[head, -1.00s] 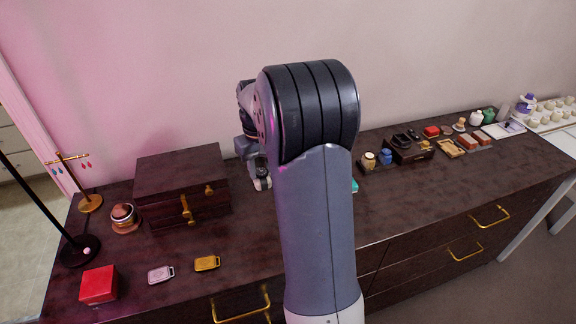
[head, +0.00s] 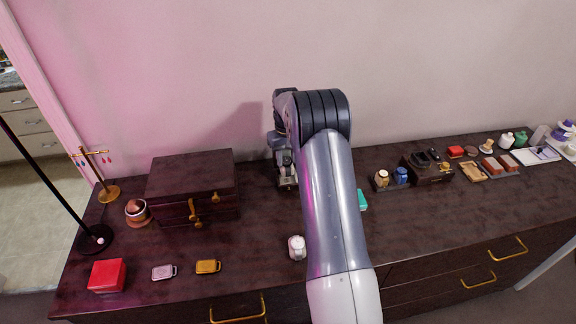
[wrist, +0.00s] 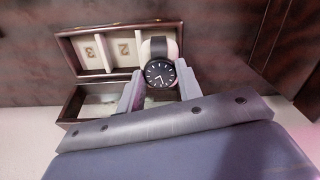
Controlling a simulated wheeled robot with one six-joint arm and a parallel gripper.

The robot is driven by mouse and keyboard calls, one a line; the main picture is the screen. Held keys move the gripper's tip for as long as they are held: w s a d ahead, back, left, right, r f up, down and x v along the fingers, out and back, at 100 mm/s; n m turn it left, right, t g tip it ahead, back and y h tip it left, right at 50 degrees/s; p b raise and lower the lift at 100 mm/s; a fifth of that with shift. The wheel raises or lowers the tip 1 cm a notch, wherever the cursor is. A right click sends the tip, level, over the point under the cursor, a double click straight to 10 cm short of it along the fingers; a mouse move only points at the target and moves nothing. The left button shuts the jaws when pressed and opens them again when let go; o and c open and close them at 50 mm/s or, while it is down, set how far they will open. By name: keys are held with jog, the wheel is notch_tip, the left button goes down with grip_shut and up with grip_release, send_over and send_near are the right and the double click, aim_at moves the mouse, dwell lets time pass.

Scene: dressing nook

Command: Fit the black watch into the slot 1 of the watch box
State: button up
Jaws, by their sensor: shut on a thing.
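The black watch (wrist: 159,73) has a round black dial with pale marks and a dark strap around a pale cushion (wrist: 173,49). My gripper (wrist: 160,84) is shut on it, one finger at each side of the dial. The open watch box (wrist: 88,68) is dark reddish wood with cream compartments marked 3 and 2, behind the watch in the wrist view. The watch overlaps the rightmost compartment, whose mark is hidden. I cannot tell whether the watch is seated or above it. In the head view my gripper (head: 287,176) is low near the wall; the watch is not distinguishable there.
A large wooden chest (head: 192,183) stands left of my gripper on the dark dresser. A small white item (head: 297,247) lies nearer the front. A dark organiser (head: 431,175) and several small items stand to the right.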

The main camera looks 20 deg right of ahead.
aim_at(287, 161)
jog(key=shift+f+p, duration=0.4)
jog(key=shift+f, duration=1.75)
jog(key=shift+f, duration=0.25)
jog(key=o, duration=1)
jog(key=shift+r, duration=0.15)
jog(key=shift+r, duration=0.25)
notch_tip(287, 161, up, 12)
jog(key=shift+f+b, duration=0.1)
jog(key=shift+b, duration=0.7)
